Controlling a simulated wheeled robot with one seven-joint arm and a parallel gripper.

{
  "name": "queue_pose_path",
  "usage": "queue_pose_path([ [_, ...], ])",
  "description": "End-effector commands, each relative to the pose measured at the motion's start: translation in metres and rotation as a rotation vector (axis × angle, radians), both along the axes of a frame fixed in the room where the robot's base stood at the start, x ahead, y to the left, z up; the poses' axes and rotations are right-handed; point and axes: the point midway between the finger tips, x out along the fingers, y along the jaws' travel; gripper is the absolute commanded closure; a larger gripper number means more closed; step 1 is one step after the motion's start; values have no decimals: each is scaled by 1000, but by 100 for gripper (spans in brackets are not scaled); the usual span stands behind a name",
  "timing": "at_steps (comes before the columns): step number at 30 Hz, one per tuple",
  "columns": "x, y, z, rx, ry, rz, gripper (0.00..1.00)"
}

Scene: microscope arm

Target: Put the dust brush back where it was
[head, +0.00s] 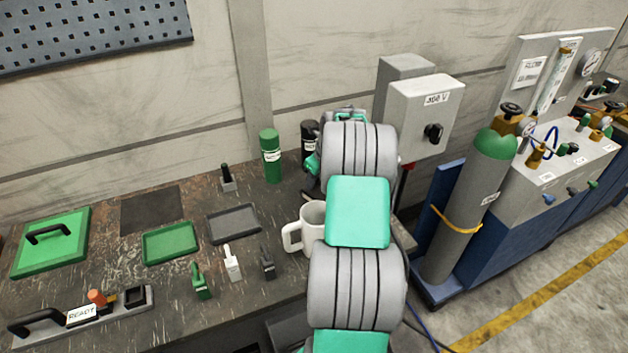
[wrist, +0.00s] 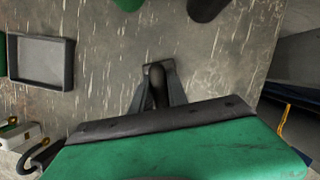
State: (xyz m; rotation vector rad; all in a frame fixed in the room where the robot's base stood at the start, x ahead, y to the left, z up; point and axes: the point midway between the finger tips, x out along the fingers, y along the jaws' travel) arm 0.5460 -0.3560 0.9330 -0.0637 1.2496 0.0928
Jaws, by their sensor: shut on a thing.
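My gripper (wrist: 158,74) shows in the wrist view, its dark fingers shut on a dark rounded handle, which I take to be the dust brush (wrist: 157,90). It is seen nearly end-on over the worn dark bench. The rest of it is largely hidden by the fingers and hand, and I cannot tell whether it touches the bench. In the head view my arm covers the gripper and the held thing.
A green cylinder (head: 271,157) and a black cylinder (head: 308,137) stand near the wall. A white mug (head: 312,215) stands left of my arm. A grey tray (head: 234,224) also shows in the wrist view (wrist: 40,62). A small black-handled piece (head: 227,179) stands behind it.

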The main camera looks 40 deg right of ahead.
Motion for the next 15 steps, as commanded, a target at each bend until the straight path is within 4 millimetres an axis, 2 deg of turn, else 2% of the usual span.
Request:
queue_pose_path([
  [10, 1, 0, -5, -1, -1, 2, 100],
  [11, 1, 0, -6, -1, -1, 2, 80],
  [15, 1, 0, -5, -1, -1, 2, 68],
])
